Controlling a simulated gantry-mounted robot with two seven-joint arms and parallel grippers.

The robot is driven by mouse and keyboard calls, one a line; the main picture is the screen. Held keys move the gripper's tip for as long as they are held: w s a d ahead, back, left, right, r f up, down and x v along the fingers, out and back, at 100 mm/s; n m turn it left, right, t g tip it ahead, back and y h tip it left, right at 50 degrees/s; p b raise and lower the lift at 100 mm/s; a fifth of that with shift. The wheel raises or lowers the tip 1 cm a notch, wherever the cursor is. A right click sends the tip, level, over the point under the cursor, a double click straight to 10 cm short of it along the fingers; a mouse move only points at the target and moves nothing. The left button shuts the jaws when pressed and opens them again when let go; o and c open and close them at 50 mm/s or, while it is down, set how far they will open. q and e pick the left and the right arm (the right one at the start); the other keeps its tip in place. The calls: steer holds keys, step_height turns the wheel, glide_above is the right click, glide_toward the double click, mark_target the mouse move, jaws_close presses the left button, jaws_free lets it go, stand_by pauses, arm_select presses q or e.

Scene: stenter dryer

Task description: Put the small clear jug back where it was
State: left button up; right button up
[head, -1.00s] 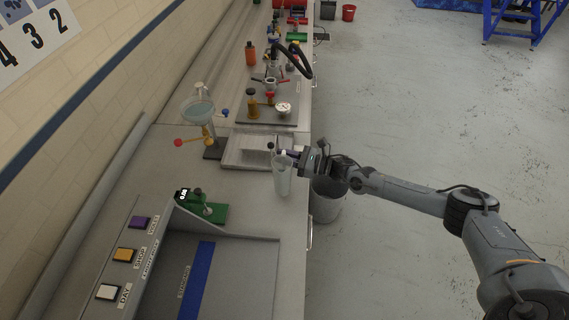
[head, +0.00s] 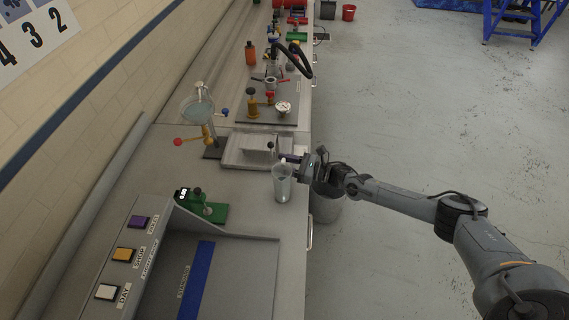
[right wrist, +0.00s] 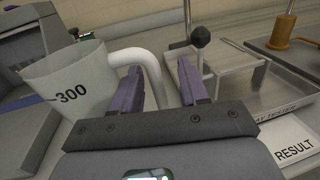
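The small clear jug (head: 283,186) is upright at the right edge of the bench, in front of the shallow metal tray. My right gripper (head: 292,160) is at the jug's far right side. In the right wrist view, the jug (right wrist: 70,90) is at the left, with a "300" mark. I cannot tell whether the jug's base touches the bench. My left gripper is not in view.
The metal tray (head: 232,161) lies behind the jug. A funnel stand (head: 199,112) is at the back left, and a green-based device (head: 206,208) stands left of the jug. A sunken bay (head: 240,275) is nearer. A grey bin (head: 326,207) stands on the floor beside the bench.

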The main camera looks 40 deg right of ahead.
steer(key=shift+r, duration=0.1)
steer(key=shift+r+p, duration=0.2)
steer(key=shift+p, duration=0.1)
steer(key=v, duration=1.2)
steer(key=shift+b, duration=0.45)
